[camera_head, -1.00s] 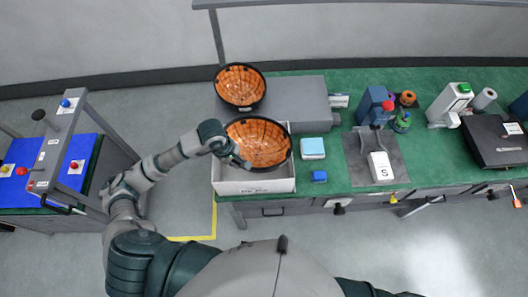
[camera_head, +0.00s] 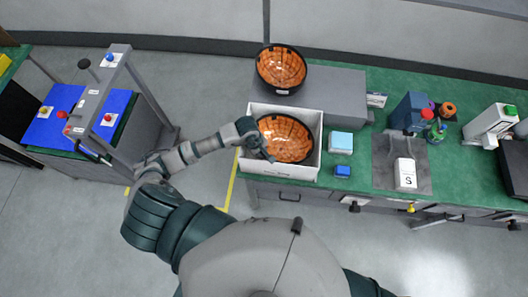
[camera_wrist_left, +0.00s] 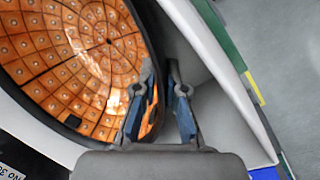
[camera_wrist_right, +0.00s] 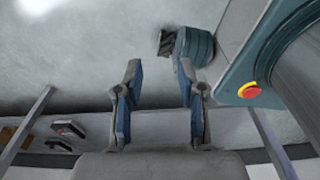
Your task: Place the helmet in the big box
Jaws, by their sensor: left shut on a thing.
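The helmet (camera_head: 287,141), orange-tiled inside with a black rim, sits open side up within the walls of the white box (camera_head: 316,166). How deep it rests is hard to tell. My left gripper (camera_head: 268,155) is at its lower left rim. In the left wrist view my left gripper (camera_wrist_left: 160,72) has its fingers around the rim of the helmet (camera_wrist_left: 75,50), with the white box wall (camera_wrist_left: 215,45) beside it. My right gripper (camera_wrist_right: 158,72) shows only in the right wrist view, fingers apart and empty.
A second similar helmet (camera_head: 281,68) rests on a grey case (camera_head: 340,95) behind the box. A light-blue block (camera_head: 341,142) and a blue block (camera_head: 343,171) lie right of it on the green bench (camera_head: 360,190). A blue-topped stand (camera_head: 60,128) is at left.

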